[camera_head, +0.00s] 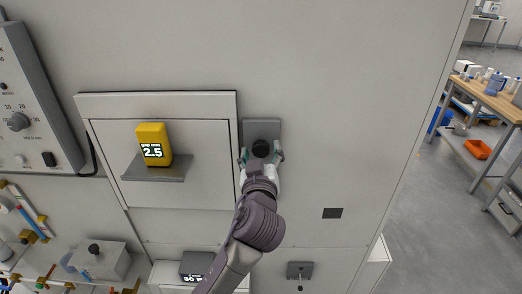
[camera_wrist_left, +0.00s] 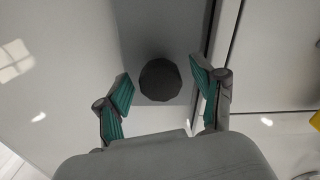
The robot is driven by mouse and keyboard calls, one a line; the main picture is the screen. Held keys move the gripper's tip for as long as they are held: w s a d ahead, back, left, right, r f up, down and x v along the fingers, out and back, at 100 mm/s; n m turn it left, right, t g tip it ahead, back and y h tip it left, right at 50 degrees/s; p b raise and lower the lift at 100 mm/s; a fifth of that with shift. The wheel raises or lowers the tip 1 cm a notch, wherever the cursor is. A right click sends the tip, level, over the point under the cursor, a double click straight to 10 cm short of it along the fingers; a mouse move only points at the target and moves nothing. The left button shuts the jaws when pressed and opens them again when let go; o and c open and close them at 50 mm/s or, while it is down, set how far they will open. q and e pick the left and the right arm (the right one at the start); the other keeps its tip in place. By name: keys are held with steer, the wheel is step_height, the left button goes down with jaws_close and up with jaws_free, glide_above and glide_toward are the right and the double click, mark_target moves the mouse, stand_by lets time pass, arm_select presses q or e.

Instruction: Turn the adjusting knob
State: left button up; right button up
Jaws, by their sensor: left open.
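The adjusting knob (camera_head: 261,148) is a dark round knob on a grey plate (camera_head: 262,128) fixed to the light cabinet panel. In the left wrist view the knob (camera_wrist_left: 160,80) shows as a black many-sided disc near the middle. My left gripper (camera_head: 261,157) is open, with its green-padded fingers on either side of the knob. In the left wrist view the fingers of my left gripper (camera_wrist_left: 160,92) are apart from the knob, with a gap on each side. My right gripper is in neither view.
A yellow device reading 2.5 (camera_head: 153,145) sits on a small grey shelf (camera_head: 157,172) left of the knob. A control box with a dial (camera_head: 18,121) stands at the far left. A wooden workbench (camera_head: 498,100) is at the right.

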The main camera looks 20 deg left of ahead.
arm_select(q)
steer(key=shift+w, duration=0.1)
steer(key=c, duration=1.1)
steer(key=shift+m, duration=1.5)
steer(key=shift+c, duration=0.2)
steer(key=o, duration=1.1)
steer(key=shift+o, duration=0.2)
